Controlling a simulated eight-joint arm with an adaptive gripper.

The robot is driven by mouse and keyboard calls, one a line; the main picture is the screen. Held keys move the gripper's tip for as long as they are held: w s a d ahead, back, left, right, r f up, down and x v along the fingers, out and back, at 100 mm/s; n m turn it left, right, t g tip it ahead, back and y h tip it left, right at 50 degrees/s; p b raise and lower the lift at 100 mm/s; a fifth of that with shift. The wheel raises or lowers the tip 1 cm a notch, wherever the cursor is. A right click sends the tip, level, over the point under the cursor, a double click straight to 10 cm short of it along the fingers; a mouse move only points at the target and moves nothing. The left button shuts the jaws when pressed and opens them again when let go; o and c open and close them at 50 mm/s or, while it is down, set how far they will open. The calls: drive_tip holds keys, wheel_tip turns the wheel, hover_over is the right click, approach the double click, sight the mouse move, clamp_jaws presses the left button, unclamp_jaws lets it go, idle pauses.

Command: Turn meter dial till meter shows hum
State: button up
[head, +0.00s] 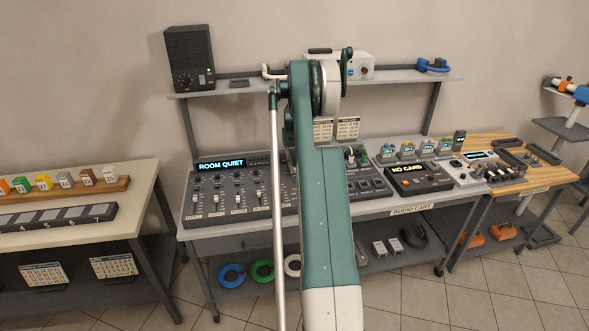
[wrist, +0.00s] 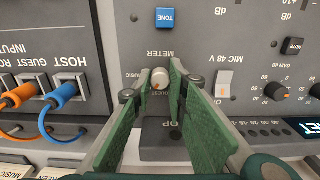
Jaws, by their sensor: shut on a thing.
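The meter dial (wrist: 160,78), a small pale knob with an orange mark, sits under an upside-down METER label in the wrist view. Labels reading GUEST and what looks like MUSIC lie around it; others are covered. My gripper (wrist: 163,89) has its green pads on both sides of the dial and is shut on it. In the head view my arm hides the dial and most of the gripper. The display (head: 220,163) on the mixing desk reads ROOM QUIET. No meter reading of hum shows.
A blue TONE button (wrist: 165,18) sits beside the dial. HOST and GUEST plugs (wrist: 66,89) with cables are at left. A switch (wrist: 224,84) and gain knob (wrist: 276,91) are at right. In the head view, a NO CARD recorder (head: 418,176) stands right of my arm.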

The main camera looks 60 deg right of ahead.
drive_tip(key=shift+m, duration=1)
drive_tip(key=o, duration=0.9)
drive_tip(key=shift+r, duration=6)
